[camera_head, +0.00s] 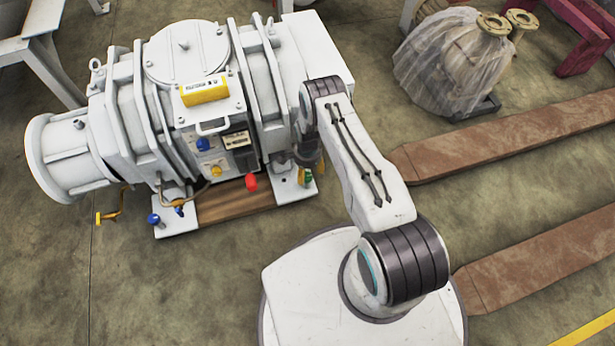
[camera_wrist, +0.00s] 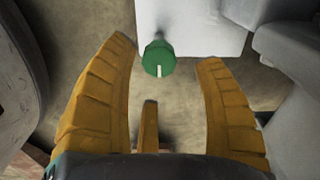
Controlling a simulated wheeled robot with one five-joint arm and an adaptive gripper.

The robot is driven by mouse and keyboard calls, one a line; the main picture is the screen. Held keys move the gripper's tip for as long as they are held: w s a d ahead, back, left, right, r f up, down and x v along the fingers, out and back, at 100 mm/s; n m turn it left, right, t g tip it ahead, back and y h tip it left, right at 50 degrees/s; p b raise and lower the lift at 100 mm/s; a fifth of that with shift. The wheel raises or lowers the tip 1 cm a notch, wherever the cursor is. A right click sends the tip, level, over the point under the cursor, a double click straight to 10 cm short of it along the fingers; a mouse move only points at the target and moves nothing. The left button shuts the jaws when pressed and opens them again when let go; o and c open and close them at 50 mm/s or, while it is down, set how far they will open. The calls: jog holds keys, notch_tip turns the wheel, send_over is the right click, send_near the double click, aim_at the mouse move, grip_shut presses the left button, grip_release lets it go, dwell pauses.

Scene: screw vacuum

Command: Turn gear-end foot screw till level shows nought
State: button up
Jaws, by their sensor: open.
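The pump (camera_head: 160,110) is a big white machine on white foot plates. A yellow level box (camera_head: 205,90) lies on its top; its display is too small to read. A green foot screw (camera_head: 304,177) stands at the right foot plate. In the wrist view its green head (camera_wrist: 158,60) carries a white mark pointing toward my gripper. My gripper (camera_wrist: 165,66) is open, with its yellow fingers spread around the line to the screw head and no finger visibly touching it. In the head view my gripper is mostly hidden behind my arm. Blue screws (camera_head: 153,219) sit at the left foot.
A wooden board (camera_head: 235,203) lies between the foot plates. Rusty forks (camera_head: 510,132) and a wrapped part (camera_head: 450,62) are at the right.

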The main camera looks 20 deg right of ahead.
aim_at(308, 175)
jog(key=shift+f+b, duration=0.6)
jog(key=shift+f, duration=1.2)
jog(key=shift+o, duration=0.2)
jog(key=c, duration=1.2)
